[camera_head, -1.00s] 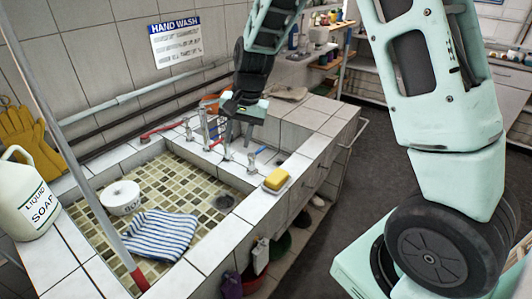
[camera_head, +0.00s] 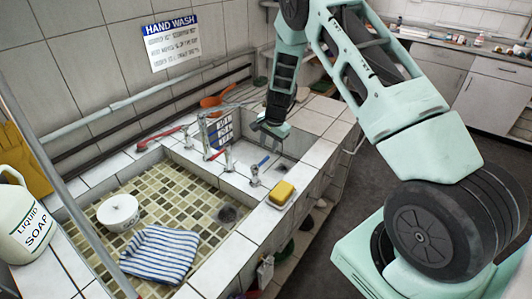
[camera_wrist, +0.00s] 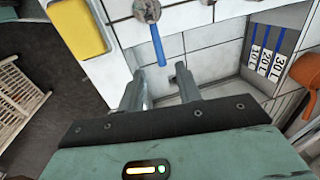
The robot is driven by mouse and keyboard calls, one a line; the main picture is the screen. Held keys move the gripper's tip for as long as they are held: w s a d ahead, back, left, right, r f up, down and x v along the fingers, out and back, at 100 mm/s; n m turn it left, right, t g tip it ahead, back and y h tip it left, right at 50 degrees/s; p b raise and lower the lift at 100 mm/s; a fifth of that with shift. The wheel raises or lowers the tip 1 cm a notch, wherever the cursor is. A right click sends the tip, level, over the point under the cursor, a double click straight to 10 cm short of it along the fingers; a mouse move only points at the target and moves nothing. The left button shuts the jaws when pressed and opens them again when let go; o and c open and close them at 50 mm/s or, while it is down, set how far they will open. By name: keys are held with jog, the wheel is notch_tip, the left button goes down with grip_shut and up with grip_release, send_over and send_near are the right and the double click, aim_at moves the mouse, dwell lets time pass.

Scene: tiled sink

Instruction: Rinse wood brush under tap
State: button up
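My gripper (camera_head: 262,140) hangs over the small basin at the right end of the sink. In the wrist view its two fingers (camera_wrist: 164,92) are apart with nothing between them. The metal tap (camera_head: 203,130) stands on the ledge between the basins, left of my gripper. A red lever (camera_head: 214,156) and a blue lever (camera_head: 263,161) sit nearby; the blue lever (camera_wrist: 158,46) is just beyond my fingers in the wrist view. I cannot make out a wood brush for certain. A long red-handled tool (camera_head: 162,136) lies on the back ledge.
The tiled basin (camera_head: 170,190) holds a white bowl (camera_head: 118,212) and a striped cloth (camera_head: 160,253). A yellow sponge (camera_head: 281,192) lies on the front rim. A soap jug (camera_head: 22,222) stands left. An orange scoop (camera_head: 214,102) and litre markings (camera_wrist: 266,50) are by the small basin.

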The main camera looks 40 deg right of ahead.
aim_at(265, 159)
jog(key=shift+w+a+f+p, duration=0.1)
jog(key=shift+w+f+p, duration=0.15)
jog(key=shift+f, duration=0.75)
jog(key=shift+w+a+f+p, duration=0.1)
jog(key=shift+f+p, duration=0.1)
jog(key=shift+f, duration=0.8)
jog(key=shift+w+a+f+p, duration=0.1)
jog(key=shift+w+f+p, duration=0.15)
jog(key=shift+f, duration=0.75)
grip_shut()
